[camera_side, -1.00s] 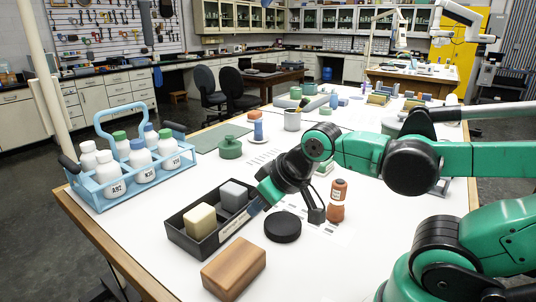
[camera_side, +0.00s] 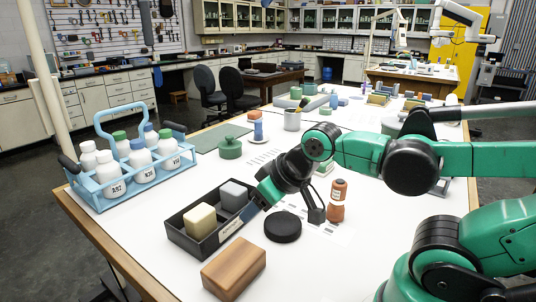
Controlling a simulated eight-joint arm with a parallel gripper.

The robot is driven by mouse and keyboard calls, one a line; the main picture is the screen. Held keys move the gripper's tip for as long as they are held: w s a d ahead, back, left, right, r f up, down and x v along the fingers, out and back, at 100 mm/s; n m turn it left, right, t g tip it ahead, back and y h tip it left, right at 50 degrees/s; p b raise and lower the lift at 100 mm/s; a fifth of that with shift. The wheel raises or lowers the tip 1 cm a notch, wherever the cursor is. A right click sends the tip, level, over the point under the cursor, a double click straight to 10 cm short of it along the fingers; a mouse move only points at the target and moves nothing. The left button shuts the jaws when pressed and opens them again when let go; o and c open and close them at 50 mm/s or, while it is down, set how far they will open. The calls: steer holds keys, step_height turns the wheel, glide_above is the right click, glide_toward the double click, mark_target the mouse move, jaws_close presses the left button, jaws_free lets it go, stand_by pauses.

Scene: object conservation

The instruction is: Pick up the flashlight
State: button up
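No thing in view can be clearly told as a flashlight. My gripper (camera_side: 252,207) points down and left at the right end of a black tray (camera_side: 192,243). A small blue-grey part shows at its tip, and I cannot tell whether it is a finger or a held thing. The finger gap is hidden at this angle and size. The tray holds a cream block (camera_side: 200,219) and a grey block (camera_side: 234,195). The tray's right end is partly hidden behind my gripper.
A wooden block (camera_side: 234,268) lies in front of the tray, and a black disc (camera_side: 283,227) lies to its right. An orange-brown bottle (camera_side: 337,201) stands beyond the disc. A blue carrier (camera_side: 128,187) with several white bottles stands at left. The white table (camera_side: 130,235) is clear at front left.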

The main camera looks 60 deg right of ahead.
steer(key=o, duration=0.4)
steer(key=n+g+h, duration=1.1)
steer(key=g, duration=0.3)
glide_toward(335, 184)
steer(key=w+x, duration=0.1)
steer(key=x, duration=0.4)
steer(key=shift+s+d+f+g+h, duration=0.3)
steer(key=shift+s+d+f+g, duration=0.15)
steer(key=shift+s, duration=0.2)
steer(key=shift+x, duration=2.75)
